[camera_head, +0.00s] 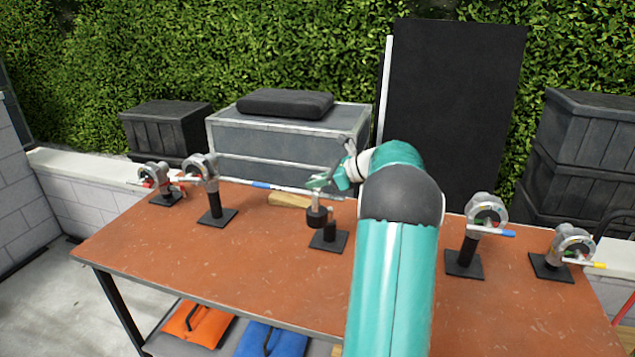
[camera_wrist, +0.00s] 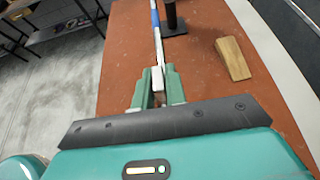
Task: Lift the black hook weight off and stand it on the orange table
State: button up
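The black hook weight (camera_head: 316,217) is in the head view, upright below my gripper (camera_head: 318,183), with its pale shank running up between the fingers. My fingers are close together around a pale piece at its top. In the wrist view my gripper (camera_wrist: 158,88) also has a pale piece between its green fingertips, and the black body is hidden. The weight appears beside a short black post (camera_head: 330,231) on a square base; I cannot tell whether it touches the post or base.
A thin bar with a blue section (camera_head: 262,185) runs behind my gripper. A wooden block (camera_head: 288,200) lies near the far edge. Clamp stands are at left (camera_head: 216,210) and right (camera_head: 465,262). The front middle of the table is bare.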

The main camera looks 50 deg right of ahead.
grip_shut()
jog(key=shift+r, duration=0.2)
jog(key=shift+r, duration=1.1)
jog(key=shift+a, duration=0.15)
jog(key=shift+s+a, duration=0.4)
jog(key=shift+a, duration=0.3)
jog(key=shift+s+a, duration=0.35)
jog(key=shift+a, duration=0.35)
jog(key=shift+s+a, duration=0.4)
jog(key=shift+a, duration=0.3)
